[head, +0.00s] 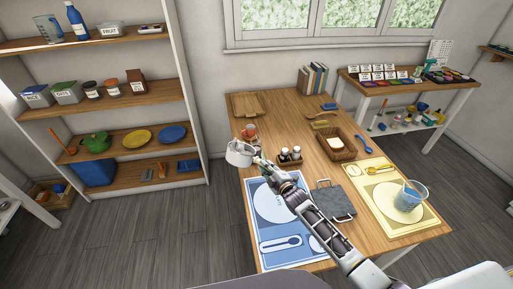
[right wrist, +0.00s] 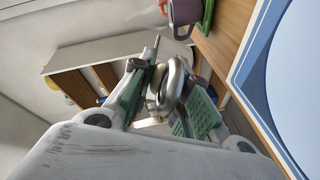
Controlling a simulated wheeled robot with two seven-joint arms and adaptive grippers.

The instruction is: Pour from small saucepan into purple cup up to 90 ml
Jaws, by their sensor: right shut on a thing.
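The small saucepan (head: 240,154) is a pale metal pan, held near the left edge of the wooden table in the head view. My right gripper (head: 261,163) is shut on its handle, at the pan's right side. In the right wrist view a shiny metal part of the saucepan (right wrist: 180,80) sits between the green finger pads. The purple cup (right wrist: 186,12) shows at the top of the right wrist view, apart from the pan and partly cut off. I cannot make it out clearly in the head view. The pan's contents cannot be told. My left gripper is not in view.
A condiment caddy (head: 290,157) stands right of my gripper. A blue placemat (head: 265,241) lies in front, with a dark board (head: 335,201) to its right. A blue-filled container (head: 408,197) is on the yellow mat (head: 385,217). A wooden tray (head: 245,105) lies behind.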

